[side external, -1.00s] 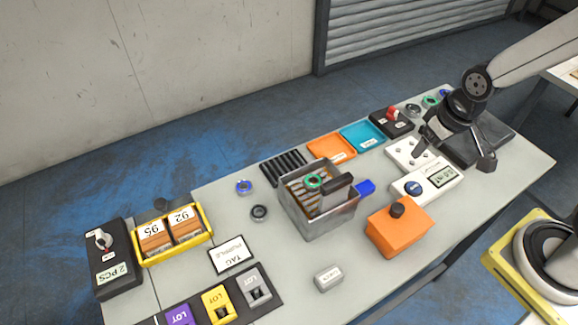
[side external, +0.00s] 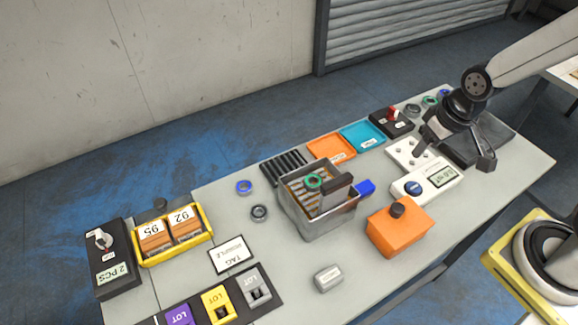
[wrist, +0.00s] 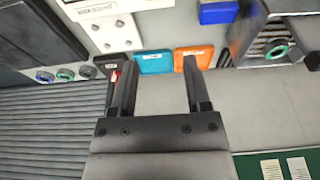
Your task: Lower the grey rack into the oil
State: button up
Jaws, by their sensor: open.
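A square metal tank (side external: 322,222) stands mid-table. Inside it are brownish slats, a green ring (side external: 314,181) and an upright dark block (side external: 337,187). I cannot clearly tell the grey rack from the slats or make out the oil level. Part of the tank (wrist: 262,45) shows at the upper right of the wrist view. My gripper (side external: 452,158) is open and empty over the table's right part, well to the right of the tank. Its two separated fingers (wrist: 158,68) show in the wrist view with nothing between them.
Behind are a black slotted holder (side external: 283,167), orange tray (side external: 331,148), teal tray (side external: 362,137) and black box with a red lever (side external: 393,123). Loose rings lie left of the tank.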

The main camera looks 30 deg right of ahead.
jog(key=a+n, duration=0.1)
notch_tip(320, 180, up, 7)
jog(key=n+g, duration=0.3)
jog(key=n, duration=1.4)
send_over(337, 180)
jog(key=shift+s, duration=0.1)
jog(key=shift+f, duration=3.9)
grip_shut()
